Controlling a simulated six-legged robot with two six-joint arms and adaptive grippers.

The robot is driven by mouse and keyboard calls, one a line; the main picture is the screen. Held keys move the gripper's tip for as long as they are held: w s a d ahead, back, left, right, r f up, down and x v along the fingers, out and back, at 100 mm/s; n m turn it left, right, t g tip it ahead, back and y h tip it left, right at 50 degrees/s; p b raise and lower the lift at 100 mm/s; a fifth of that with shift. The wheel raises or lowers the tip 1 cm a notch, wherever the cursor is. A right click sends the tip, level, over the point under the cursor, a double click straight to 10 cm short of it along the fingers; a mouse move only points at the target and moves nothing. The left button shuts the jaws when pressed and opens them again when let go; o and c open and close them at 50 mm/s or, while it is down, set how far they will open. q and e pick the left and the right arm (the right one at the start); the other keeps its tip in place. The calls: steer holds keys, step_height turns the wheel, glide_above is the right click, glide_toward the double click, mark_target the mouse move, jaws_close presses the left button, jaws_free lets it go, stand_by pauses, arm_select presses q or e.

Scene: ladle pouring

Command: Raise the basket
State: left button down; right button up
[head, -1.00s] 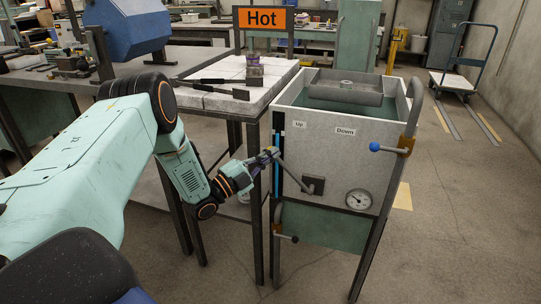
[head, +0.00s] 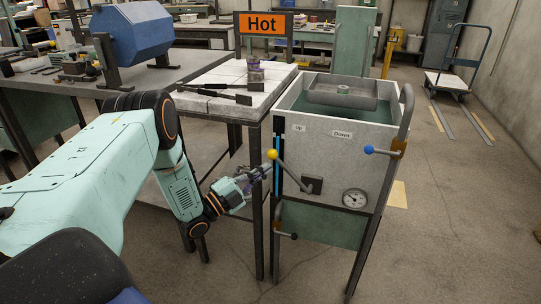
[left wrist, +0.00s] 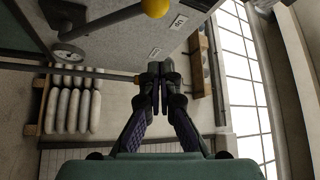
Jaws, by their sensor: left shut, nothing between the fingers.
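My right gripper is out of view.
A "Down" label (head: 342,134), a dial (head: 355,199) and a blue-knobbed handle (head: 383,151) are on the tank's right part. A bench under a "Hot" sign (head: 266,23) stands close to the left, with tongs (head: 215,94) on it. Floor in front is clear.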

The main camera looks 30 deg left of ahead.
arm_select(q)
steer(key=s, duration=0.1)
steer(key=s+f, duration=0.1)
steer(key=shift+s+f, duration=0.25)
steer(key=shift+s, duration=0.05)
steer(key=shift+a, duration=0.1)
stand_by(0.3)
